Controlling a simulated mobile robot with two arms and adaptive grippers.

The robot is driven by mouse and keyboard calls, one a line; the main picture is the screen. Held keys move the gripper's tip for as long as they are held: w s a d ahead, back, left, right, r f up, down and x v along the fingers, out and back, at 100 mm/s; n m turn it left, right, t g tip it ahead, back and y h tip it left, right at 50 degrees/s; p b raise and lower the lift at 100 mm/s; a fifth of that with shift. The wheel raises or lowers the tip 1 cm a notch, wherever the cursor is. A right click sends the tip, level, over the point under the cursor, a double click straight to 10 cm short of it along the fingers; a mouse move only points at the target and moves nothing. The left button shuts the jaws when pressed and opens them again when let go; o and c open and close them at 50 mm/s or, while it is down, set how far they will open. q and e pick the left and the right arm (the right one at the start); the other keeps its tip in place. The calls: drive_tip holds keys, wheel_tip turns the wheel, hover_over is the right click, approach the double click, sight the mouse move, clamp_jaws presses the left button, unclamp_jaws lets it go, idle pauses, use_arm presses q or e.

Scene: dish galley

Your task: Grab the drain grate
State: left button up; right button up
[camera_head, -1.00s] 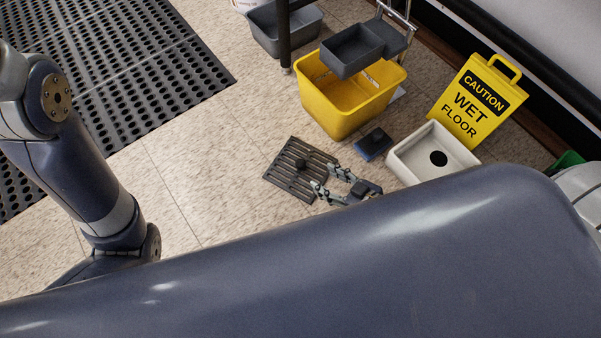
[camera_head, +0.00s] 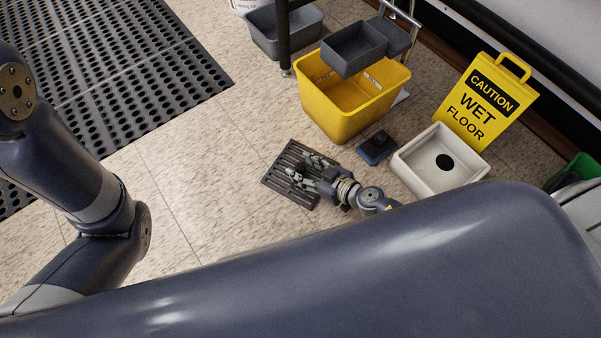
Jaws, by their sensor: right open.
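The drain grate (camera_head: 290,152) is a dark grey slotted square lying on the tiled floor near the middle of the camera_head view. My right gripper (camera_head: 303,169) is open, with its two fingers over the grate and pointing to the left. The fingers hide part of the grate and the knob on its middle. I cannot tell whether the fingers touch it. My left arm shows at the left edge, but its gripper is not in view.
A yellow mop bucket (camera_head: 343,113) stands behind the grate. A dark blue block (camera_head: 374,151) and a beige basin with a round hole (camera_head: 413,174) sit to its right, before a yellow wet-floor sign (camera_head: 487,101). A black perforated mat (camera_head: 120,70) lies left. Floor between is clear.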

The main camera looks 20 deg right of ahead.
clamp_jaws()
drive_tip(key=shift+r, duration=0.15)
